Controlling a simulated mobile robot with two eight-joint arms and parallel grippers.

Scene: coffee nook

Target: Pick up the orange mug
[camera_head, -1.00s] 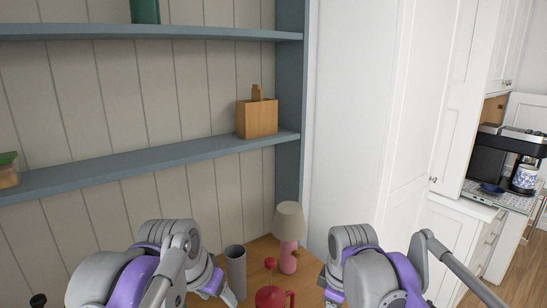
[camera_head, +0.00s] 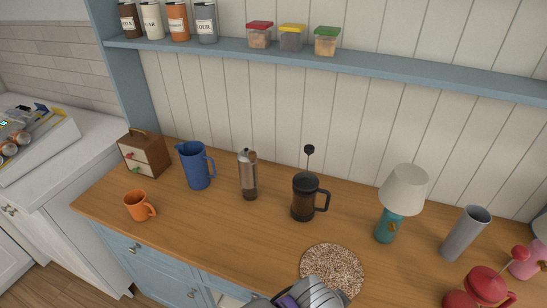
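The orange mug (camera_head: 137,206) stands upright near the left front corner of the wooden counter (camera_head: 200,233), its handle on the right side. Nothing touches it. A grey and purple part of one of my arms shows at the bottom edge, to the right of the mug and well apart from it. No gripper fingers show in the head view.
A round mat (camera_head: 332,262) lies near the front edge. A teal lamp (camera_head: 387,226) and grey cylinder (camera_head: 464,234) stand right.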

